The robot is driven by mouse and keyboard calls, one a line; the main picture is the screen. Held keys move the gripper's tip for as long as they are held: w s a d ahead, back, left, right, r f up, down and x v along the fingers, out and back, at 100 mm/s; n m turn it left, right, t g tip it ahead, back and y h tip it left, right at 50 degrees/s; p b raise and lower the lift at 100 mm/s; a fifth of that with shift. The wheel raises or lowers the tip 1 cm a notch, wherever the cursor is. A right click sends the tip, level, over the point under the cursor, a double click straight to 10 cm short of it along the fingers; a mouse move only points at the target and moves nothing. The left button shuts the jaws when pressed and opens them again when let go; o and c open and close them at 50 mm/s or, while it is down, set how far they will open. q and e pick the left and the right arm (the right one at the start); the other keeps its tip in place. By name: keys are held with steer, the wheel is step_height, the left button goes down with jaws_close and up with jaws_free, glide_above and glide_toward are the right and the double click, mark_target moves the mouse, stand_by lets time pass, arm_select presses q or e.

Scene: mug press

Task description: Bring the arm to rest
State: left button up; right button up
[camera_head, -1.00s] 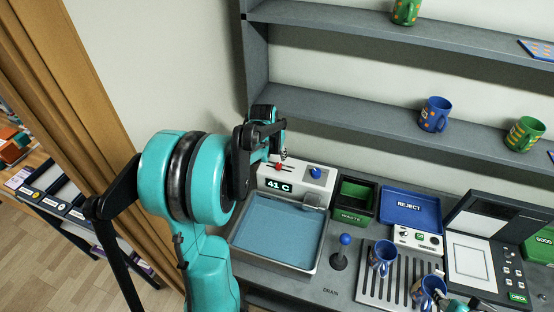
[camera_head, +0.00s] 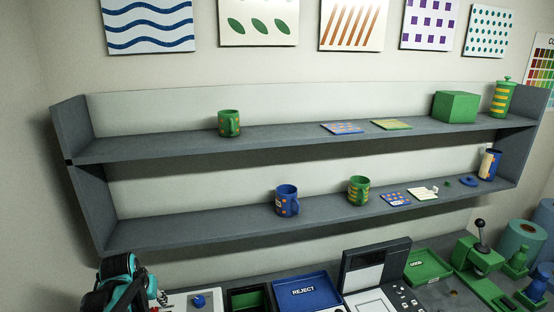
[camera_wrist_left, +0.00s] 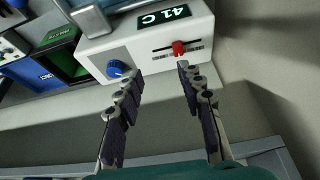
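My left arm shows in the head view at the bottom left, as a teal and black wrist (camera_head: 125,285). Its fingertips are hard to make out there. In the wrist view my left gripper (camera_wrist_left: 159,72) has its two dark, segmented fingers spread apart with nothing between them. They point toward the white control box (camera_wrist_left: 142,42), which has a red slider (camera_wrist_left: 178,48), a blue knob (camera_wrist_left: 116,68) and a display reading 41 C. I cannot tell whether a finger touches the box. My right gripper is not in view.
Two grey wall shelves (camera_head: 240,210) hold mugs, including a blue mug (camera_head: 286,199) and green ones. A green lever press (camera_head: 478,256) stands at right.

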arm_select(q)
steer(key=s+d+f+m+t+b, duration=0.1)
steer(key=s+d+f+b, duration=0.6)
steer(key=d, duration=0.3)
steer(key=s+d+f+m+t+h+b, duration=0.1)
steer(key=s+d+f+m+b, duration=0.1)
steer(key=s+d+f+b, duration=0.6)
steer(key=s+d+b, duration=0.1)
steer(key=d, duration=0.2)
steer(key=shift+s+t, duration=0.3)
steer(key=shift+s, duration=0.05)
steer(key=shift+a+f, duration=0.1)
steer(key=shift+a, duration=0.05)
